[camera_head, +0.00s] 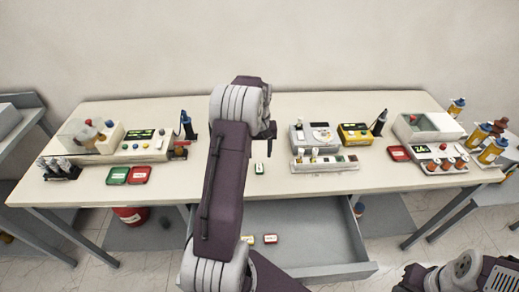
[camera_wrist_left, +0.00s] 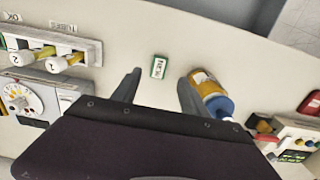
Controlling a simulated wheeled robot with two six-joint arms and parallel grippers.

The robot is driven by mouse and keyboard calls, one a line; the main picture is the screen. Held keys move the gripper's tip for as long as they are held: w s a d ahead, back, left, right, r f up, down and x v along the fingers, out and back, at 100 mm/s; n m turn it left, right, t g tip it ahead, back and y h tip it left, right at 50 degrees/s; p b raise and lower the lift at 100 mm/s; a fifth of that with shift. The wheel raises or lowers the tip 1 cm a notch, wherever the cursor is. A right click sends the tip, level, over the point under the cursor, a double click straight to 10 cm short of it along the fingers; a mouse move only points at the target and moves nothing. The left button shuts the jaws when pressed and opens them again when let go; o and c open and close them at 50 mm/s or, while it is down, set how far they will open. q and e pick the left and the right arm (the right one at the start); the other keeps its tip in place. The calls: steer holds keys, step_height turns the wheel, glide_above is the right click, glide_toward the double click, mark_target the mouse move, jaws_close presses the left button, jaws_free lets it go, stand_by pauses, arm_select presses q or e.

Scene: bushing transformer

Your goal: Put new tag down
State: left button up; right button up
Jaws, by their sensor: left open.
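The small green-rimmed tag marked NEW (camera_wrist_left: 159,67) lies flat on the table. It also shows in the head view (camera_head: 259,168), just right of my left arm. My left gripper (camera_wrist_left: 157,88) is open, with the tag in the picture between and slightly beyond its two fingertips. Nothing is between the fingers' inner faces that I can see. In the head view my left arm reaches over the table and largely hides that gripper. My right arm shows only at the bottom right corner, and its gripper is out of view.
An orange bottle with a blue cap (camera_wrist_left: 210,92) is close to the right finger in the wrist view. A rack with yellow-handled plugs (camera_head: 325,163) stands right of the tag. An open drawer (camera_head: 310,240) below the table holds a yellow tag and a red tag (camera_head: 270,239).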

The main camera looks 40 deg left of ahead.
arm_select(q)
steer(key=s+d+r+m, duration=0.1)
steer(key=s+d+m, duration=0.15)
steer(key=d, duration=0.45)
steer(key=s+d+r+m, duration=0.2)
steer(key=s+d, duration=0.2)
steer(key=d, duration=0.3)
steer(key=s+d+f+m+t, duration=0.1)
steer(key=s+d+f+m, duration=0.1)
steer(key=s+d, duration=0.4)
steer(key=s+m, duration=0.1)
steer(key=s, duration=0.3)
steer(key=shift+s+d, duration=0.25)
steer(key=shift+d, duration=0.1)
steer(key=shift+s, duration=0.1)
